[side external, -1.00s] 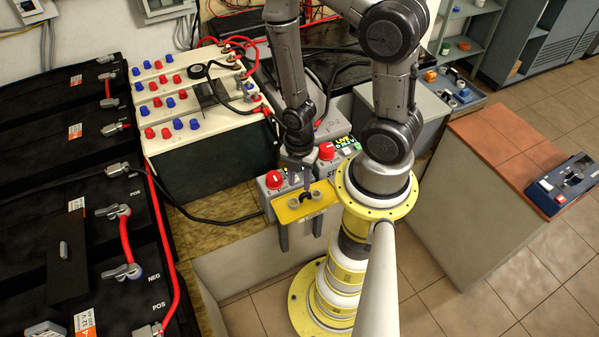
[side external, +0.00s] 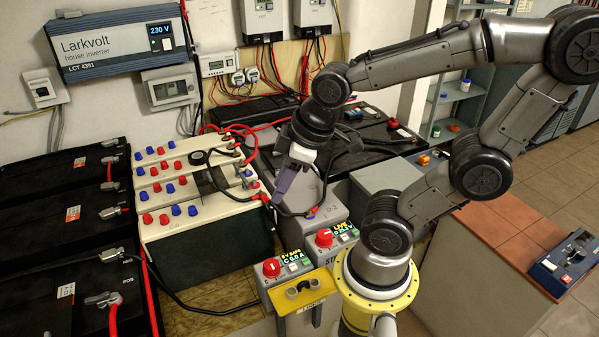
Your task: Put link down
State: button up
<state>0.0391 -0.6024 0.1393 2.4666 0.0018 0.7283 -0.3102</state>
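My gripper (side external: 283,183) points down above the grey box (side external: 312,213), right of the cream-topped battery bank. Its dark fingers are small and seen from the side, so I cannot tell whether they are open or shut. A black cable (side external: 292,213) loops close by its fingers; I cannot tell if it is held or lies behind. My gripper is well above and apart from this holder. I cannot make out the link for certain.
The cream-topped battery bank (side external: 195,190) with red and blue knobs stands to the left. Two control boxes with red knobs (side external: 271,268) sit behind the holder. Black batteries (side external: 60,222) fill the left. A tiled bench (side external: 500,235) with a blue instrument (side external: 568,262) is at right.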

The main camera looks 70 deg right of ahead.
jog(key=s+r+m, duration=0.3)
jog(key=s+r, duration=0.1)
jog(key=shift+a+t, duration=0.4)
jog(key=shift+w, duration=0.1)
dwell(0.6)
